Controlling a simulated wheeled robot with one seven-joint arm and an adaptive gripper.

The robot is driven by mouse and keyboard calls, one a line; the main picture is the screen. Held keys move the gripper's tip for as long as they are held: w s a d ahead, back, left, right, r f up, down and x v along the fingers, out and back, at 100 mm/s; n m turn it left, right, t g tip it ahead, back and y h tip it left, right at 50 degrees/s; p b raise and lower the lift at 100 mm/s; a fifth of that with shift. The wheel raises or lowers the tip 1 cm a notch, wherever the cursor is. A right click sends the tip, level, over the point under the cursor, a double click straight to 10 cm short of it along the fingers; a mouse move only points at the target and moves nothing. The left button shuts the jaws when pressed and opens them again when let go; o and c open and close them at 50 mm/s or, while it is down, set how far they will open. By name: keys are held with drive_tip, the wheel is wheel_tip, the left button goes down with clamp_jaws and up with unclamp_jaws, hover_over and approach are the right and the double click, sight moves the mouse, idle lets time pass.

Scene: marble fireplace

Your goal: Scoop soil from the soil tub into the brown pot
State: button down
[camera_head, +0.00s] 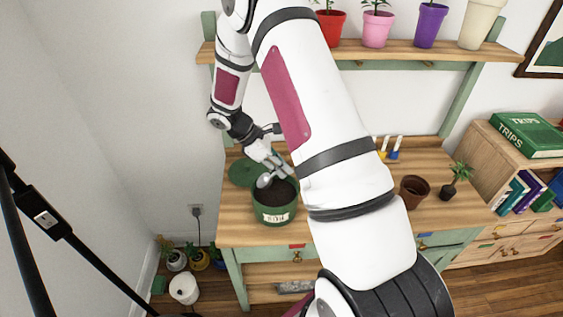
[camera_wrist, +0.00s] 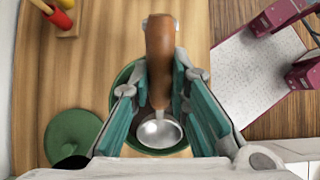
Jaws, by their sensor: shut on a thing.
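The soil tub (camera_head: 274,213) is a round green tub with a pale label, full of dark soil (camera_head: 277,193), on the wooden bench. My gripper (camera_head: 277,165) is above it, shut on the scoop's brown wooden handle (camera_wrist: 160,50). The scoop's metal bowl (camera_head: 265,180) is over the soil near the tub's left rim. In the wrist view the bowl (camera_wrist: 160,132) looks empty; whether it touches the soil I cannot tell. The brown pot (camera_head: 413,191) stands upright on the bench to the right, beyond my arm. It looks empty.
A green lid (camera_head: 244,171) lies flat left of the tub. A small potted plant (camera_head: 456,180) stands right of the brown pot. A shelf (camera_head: 420,50) with several coloured pots is above. My arm hides the bench between tub and pot.

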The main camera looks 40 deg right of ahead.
drive_tip(key=shift+w+a+f+b, duration=0.1)
drive_tip(key=shift+f+b, duration=0.1)
drive_tip(key=shift+f, duration=0.15)
drive_tip(key=shift+w+a+f+b, duration=0.1)
drive_tip(key=shift+f+b, duration=0.05)
drive_tip(key=shift+f, duration=0.2)
drive_tip(key=shift+h, duration=0.3)
drive_tip(key=shift+f+b, duration=0.85)
drive_tip(key=shift+f, duration=2.15)
drive_tip(key=shift+t+y, duration=0.4)
drive_tip(key=shift+y, duration=0.5)
drive_tip(key=shift+s+d+r+p, duration=0.25)
drive_tip(key=shift+r+p, duration=0.55)
drive_tip(key=shift+r, duration=0.7)
drive_tip(key=shift+s+d+r+p, duration=0.25)
drive_tip(key=shift+r+p, duration=0.6)
drive_tip(key=shift+r, duration=0.6)
drive_tip(key=shift+s+d+r+p, duration=0.2)
drive_tip(key=shift+r+p, duration=0.6)
drive_tip(key=shift+r, duration=0.7)
drive_tip(key=shift+s+d+r+t+y+p, duration=0.2)
drive_tip(key=shift+d+r+t+y+p, duration=0.15)
drive_tip(key=shift+y+p, duration=0.35)
drive_tip(key=shift+s+d+r+t+y+p, duration=0.15)
drive_tip(key=shift+d+r+t+y+p, duration=0.15)
drive_tip(key=shift+t+y+p, duration=0.25)
drive_tip(key=shift+d+r+y+p, duration=0.1)
drive_tip(key=shift+y+p, duration=0.3)
drive_tip(key=shift+y, duration=0.05)
drive_tip(key=shift+t, duration=0.3)
